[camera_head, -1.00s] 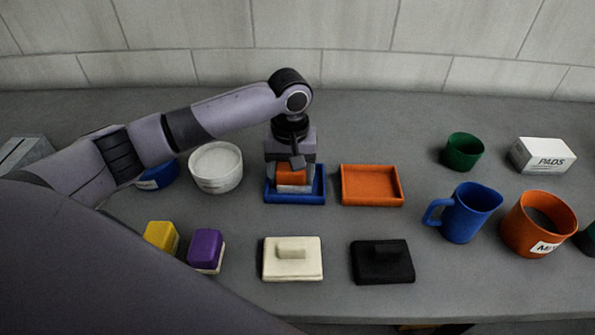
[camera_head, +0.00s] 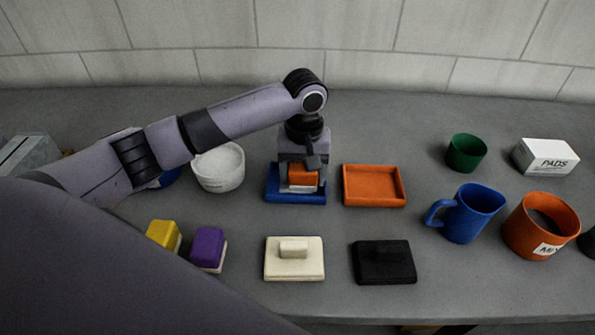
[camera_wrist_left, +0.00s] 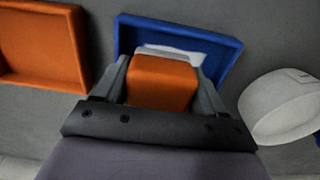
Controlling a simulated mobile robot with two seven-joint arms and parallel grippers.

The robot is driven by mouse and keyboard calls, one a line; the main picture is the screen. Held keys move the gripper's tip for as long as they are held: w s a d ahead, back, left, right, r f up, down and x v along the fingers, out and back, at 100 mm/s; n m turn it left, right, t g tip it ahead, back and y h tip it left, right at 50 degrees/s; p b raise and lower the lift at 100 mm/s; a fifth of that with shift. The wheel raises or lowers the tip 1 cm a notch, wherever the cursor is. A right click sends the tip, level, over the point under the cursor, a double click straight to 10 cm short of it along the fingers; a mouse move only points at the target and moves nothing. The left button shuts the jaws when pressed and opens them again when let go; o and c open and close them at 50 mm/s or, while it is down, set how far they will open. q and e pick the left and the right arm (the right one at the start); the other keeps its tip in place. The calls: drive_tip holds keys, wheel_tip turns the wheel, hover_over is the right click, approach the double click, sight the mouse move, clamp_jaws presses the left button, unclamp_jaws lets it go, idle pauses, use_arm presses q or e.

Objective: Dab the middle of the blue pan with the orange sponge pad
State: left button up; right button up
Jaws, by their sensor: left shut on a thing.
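The blue pan (camera_head: 280,197) lies on the grey bench near the middle of the head view; it also shows at the top of the left wrist view (camera_wrist_left: 222,47). My left gripper (camera_head: 303,184) points down over the pan, a little right of its middle in the head view. It is shut on the orange sponge pad (camera_head: 302,176), which has a pale underside. The pad sits between both fingers in the left wrist view (camera_wrist_left: 162,80). Whether its underside touches the pan floor I cannot tell. My right gripper is not in view.
An orange tray (camera_head: 374,202) lies just right of the pan, a white bowl (camera_head: 219,170) to its left. Yellow (camera_head: 162,234) and purple (camera_head: 206,245) pads, a cream block (camera_head: 294,265) and a black block (camera_head: 384,268) lie in front. A blue mug (camera_head: 468,214) stands right.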

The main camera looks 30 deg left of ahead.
use_arm(q)
drive_tip(key=shift+s+a+f, duration=0.1)
drive_tip(key=shift+s+a, duration=0.3)
drive_tip(key=shift+a, duration=0.3)
drive_tip(key=shift+s+a+f, duration=0.1)
drive_tip(key=shift+s+a, duration=0.25)
drive_tip(key=shift+a, duration=0.3)
drive_tip(key=shift+d, duration=0.15)
drive_tip(key=shift+w+d+r, duration=0.1)
drive_tip(key=shift+w+d, duration=0.25)
drive_tip(key=shift+d, duration=0.2)
drive_tip(key=shift+r, duration=0.1)
